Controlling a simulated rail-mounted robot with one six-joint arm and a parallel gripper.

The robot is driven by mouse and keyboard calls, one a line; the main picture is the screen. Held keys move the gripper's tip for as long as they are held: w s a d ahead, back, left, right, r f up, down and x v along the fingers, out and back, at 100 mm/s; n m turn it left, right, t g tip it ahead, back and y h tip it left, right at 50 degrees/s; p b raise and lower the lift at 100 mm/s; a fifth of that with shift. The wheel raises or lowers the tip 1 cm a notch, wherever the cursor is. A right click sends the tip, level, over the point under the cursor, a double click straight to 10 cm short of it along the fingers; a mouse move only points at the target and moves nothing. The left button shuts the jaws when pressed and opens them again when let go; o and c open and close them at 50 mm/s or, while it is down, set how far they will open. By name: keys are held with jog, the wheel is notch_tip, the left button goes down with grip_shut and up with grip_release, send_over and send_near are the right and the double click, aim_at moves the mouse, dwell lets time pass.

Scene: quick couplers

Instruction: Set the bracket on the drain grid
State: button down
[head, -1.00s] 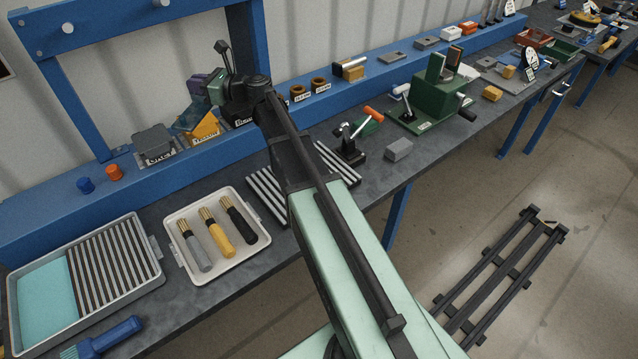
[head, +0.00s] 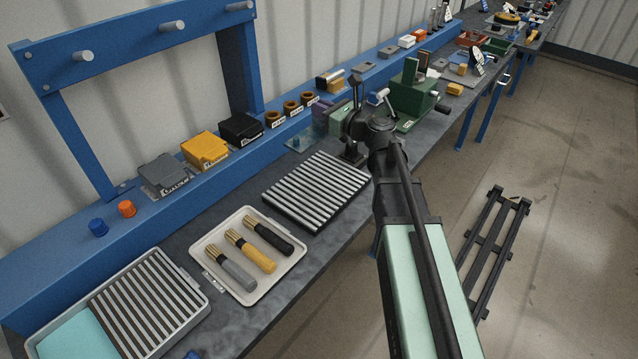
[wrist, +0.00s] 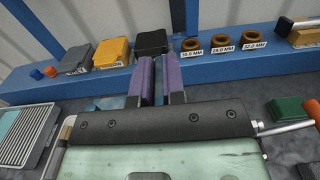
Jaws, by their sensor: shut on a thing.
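My gripper (head: 322,122), with purple fingers, is over the bench behind the striped rack. In the wrist view its fingers (wrist: 161,82) are close together. A clear, teal-tinted flat piece (head: 298,138), which looks like the bracket, shows at the fingertips. A grid of striped bars (head: 150,300) lies in the grey tray at the lower left, beside a teal area. A separate striped rack (head: 316,190) lies on the bench; I cannot tell which is the drain grid.
A white tray (head: 213,279) with three brushes stands between the two striped grids. Grey (head: 163,172), yellow (head: 204,149) and black (head: 240,128) blocks and brown rings (head: 291,107) line the blue ledge. The green fixture (head: 412,95) stands to the right.

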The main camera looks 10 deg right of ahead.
notch_tip(320, 180, down, 19)
jog(key=b, duration=1.8)
jog(key=shift+f, duration=0.15)
jog(key=shift+r+p, duration=0.25)
jog(key=shift+p, duration=0.05)
jog(key=shift+f, duration=0.25)
jog(key=c, duration=1.2)
grip_release()
jog(key=shift+r, duration=0.1)
jog(key=shift+r, duration=0.3)
jog(key=v, duration=1.2)
jog(key=shift+f, duration=0.15)
